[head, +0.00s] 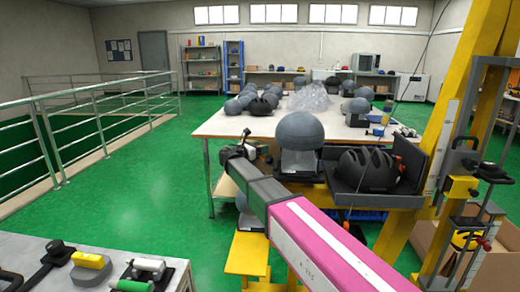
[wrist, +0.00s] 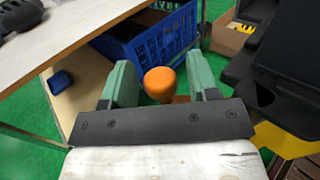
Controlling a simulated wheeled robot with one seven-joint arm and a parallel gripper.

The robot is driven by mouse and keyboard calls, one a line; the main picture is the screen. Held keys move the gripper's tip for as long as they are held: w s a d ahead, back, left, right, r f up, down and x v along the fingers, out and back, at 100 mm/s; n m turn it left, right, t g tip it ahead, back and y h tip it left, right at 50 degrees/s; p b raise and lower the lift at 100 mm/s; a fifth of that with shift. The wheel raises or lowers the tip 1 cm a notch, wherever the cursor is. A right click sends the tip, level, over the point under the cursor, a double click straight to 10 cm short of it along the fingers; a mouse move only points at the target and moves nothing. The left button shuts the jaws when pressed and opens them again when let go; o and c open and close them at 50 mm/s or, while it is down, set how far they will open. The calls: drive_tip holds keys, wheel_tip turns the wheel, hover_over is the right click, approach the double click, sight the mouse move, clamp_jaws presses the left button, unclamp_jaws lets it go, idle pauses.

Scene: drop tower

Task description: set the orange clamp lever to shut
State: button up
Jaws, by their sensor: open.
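The orange clamp lever shows in the wrist view as a rounded orange knob (wrist: 160,80) with a short piece of orange below it. My gripper (wrist: 159,68) is open, with one green finger to the left of the knob and one to the right. Gaps show on both sides, so neither finger appears to touch it. I cannot tell how deep the knob sits between the fingers. The rest of the lever is hidden behind my dark gripper body. In the head view my arm reaches to the table's front edge, and I cannot make out the lever there.
A yellow post (head: 460,90) stands to the right. In the wrist view a blue crate (wrist: 150,45) lies beyond my fingers and black equipment (wrist: 285,55) is close on the right.

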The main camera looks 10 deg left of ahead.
clamp_jaws()
drive_tip(key=shift+s, duration=0.15)
drive_tip(key=shift+s+a+n+t+y, duration=0.4)
drive_tip(key=shift+s+n+t+y, duration=0.25)
drive_tip(key=shift+n+y, duration=0.55)
drive_tip(key=shift+s+a+n+t+y, duration=0.45)
drive_tip(key=shift+n+t+y, duration=0.35)
drive_tip(key=shift+y, duration=0.75)
drive_tip(key=shift+s+a+n+t+y, duration=0.45)
drive_tip(key=shift+n+t+y, duration=0.2)
drive_tip(key=shift+n+y, duration=0.55)
drive_tip(key=shift+y, duration=0.35)
unclamp_jaws()
